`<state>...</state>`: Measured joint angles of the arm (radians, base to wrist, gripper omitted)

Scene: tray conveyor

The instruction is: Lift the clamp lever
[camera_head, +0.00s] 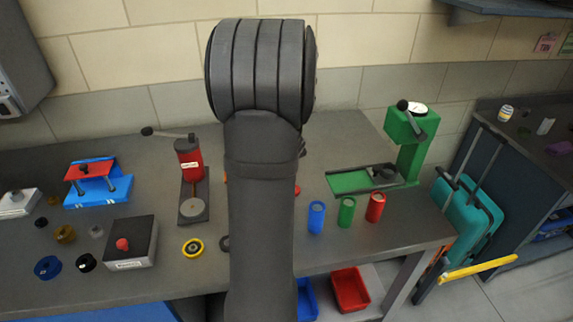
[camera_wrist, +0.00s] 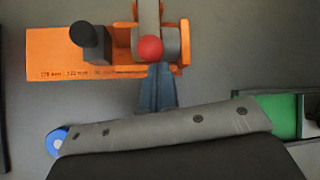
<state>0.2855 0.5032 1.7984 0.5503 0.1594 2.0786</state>
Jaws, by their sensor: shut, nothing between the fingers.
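The clamp shows in the wrist view as an orange base (camera_wrist: 50,55) with printed markings, a black knob (camera_wrist: 88,37) on its left and grey and orange parts in the middle. A red ball (camera_wrist: 150,49) sits at the middle, by a grey bar running to the top edge; it looks like the lever's end. My gripper (camera_wrist: 160,68) is shut and empty, its blue-grey fingertips just below the red ball in the picture. I cannot tell whether they touch. In the head view my arm hides most of the clamp and all of my gripper.
Left of my arm stand a red press (camera_head: 188,160) and a grey box with a red button (camera_head: 130,243). Right of it stand blue (camera_head: 316,218), green (camera_head: 346,212) and red (camera_head: 375,208) cylinders and a green press (camera_head: 410,150). A yellow ring (camera_head: 193,248) lies in front.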

